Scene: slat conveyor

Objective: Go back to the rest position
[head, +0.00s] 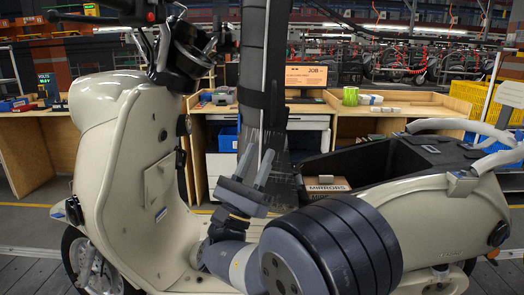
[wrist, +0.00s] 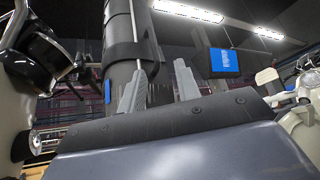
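My gripper (head: 257,167) points upward in the middle of the head view, in front of a dark vertical column (head: 264,75). Its two fingers are apart with nothing between them. In the wrist view the fingers (wrist: 160,90) also stand apart and empty, with the column behind the left one. A cream scooter (head: 125,160) stands around my arm, its front shield to the left and its rear body (head: 450,215) to the right. My gripper appears over the gap between these two parts. I cannot tell its exact distance from the column.
A box labelled MIRRORS (head: 327,185) sits in the scooter's open dark compartment (head: 375,160). Wooden workbenches (head: 400,103) with small items stand behind. A yellow crate (head: 478,98) is at the right. The scooter's handlebar (head: 190,50) rises at the left of my gripper.

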